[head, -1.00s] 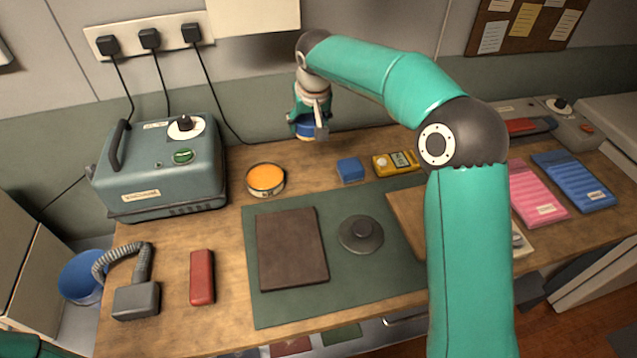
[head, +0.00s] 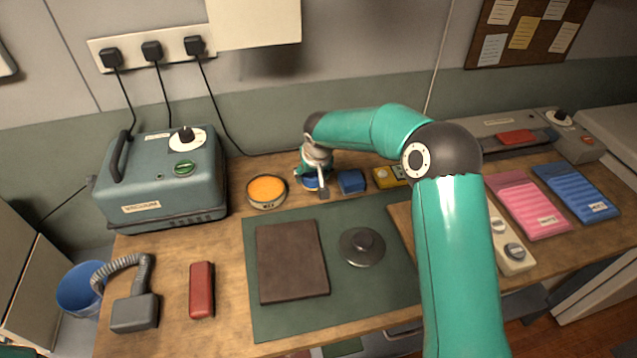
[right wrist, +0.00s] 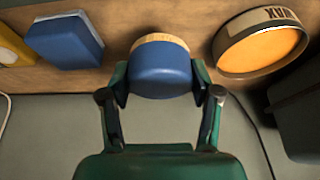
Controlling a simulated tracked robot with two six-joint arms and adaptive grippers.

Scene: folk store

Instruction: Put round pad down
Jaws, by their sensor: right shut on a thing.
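The round pad is blue with a tan face; in the right wrist view the pad (right wrist: 160,72) sits between the two fingers of my right gripper (right wrist: 162,88), which is shut on it. In the head view the pad (head: 310,184) shows as a blue patch under my right gripper (head: 316,182), low at the back of the wooden bench (head: 222,245). Its tan face is toward the bench; I cannot tell whether it touches. It is between the orange wax tin (head: 267,190) and a blue block (head: 351,181). My left gripper is not in view.
The wax tin also shows in the right wrist view (right wrist: 262,45), close right of the pad; the blue block (right wrist: 65,40) is left. A yellow meter (head: 384,178) stands beyond the block. A vacuum box (head: 160,185) is at left. A green mat (head: 340,220) lies in front.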

